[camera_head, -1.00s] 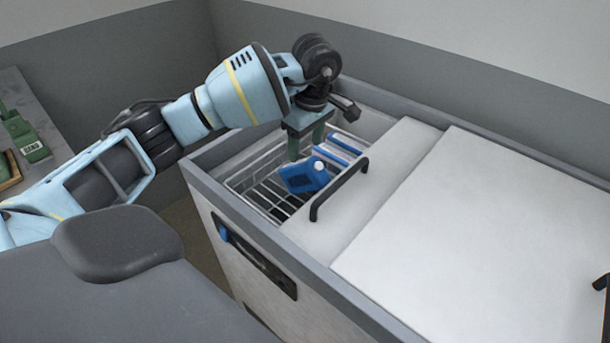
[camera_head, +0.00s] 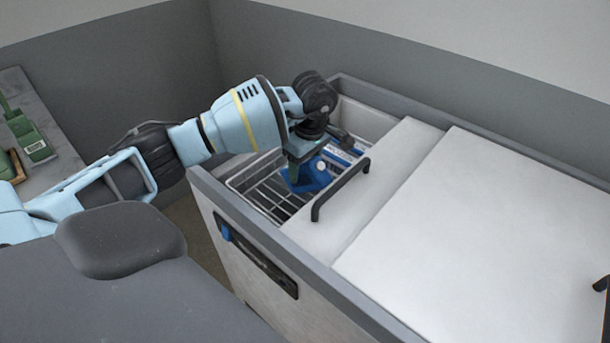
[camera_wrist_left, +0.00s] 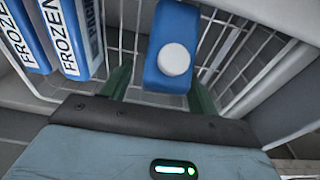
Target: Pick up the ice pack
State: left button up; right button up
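The ice pack (camera_head: 318,174) is blue with a white round cap and sits in the wire basket (camera_head: 262,207) inside the open part of the chest freezer. My left gripper (camera_head: 306,162) is lowered over the ice pack, partly hiding it. In the left wrist view the ice pack (camera_wrist_left: 172,49) shows cap towards the camera, between the two green fingers of my left gripper (camera_wrist_left: 161,85). The fingers are apart, with a clear gap on the left side; the right finger is close to the pack, and contact cannot be told. My right gripper is not in view.
Blue and white boxes marked FROZEN (camera_wrist_left: 68,38) stand in the basket beside the ice pack. The freezer's sliding lid (camera_head: 378,187) with a black handle (camera_head: 340,190) is close on the right. The freezer rim (camera_head: 235,212) surrounds the opening. A side table (camera_head: 45,110) stands far left.

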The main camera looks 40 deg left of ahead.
pick_arm(q)
grip_shut()
jog(key=shift+r, duration=0.1)
notch_tip(320, 180, up, 10)
jog(key=shift+f, duration=0.1)
dwell(0.5)
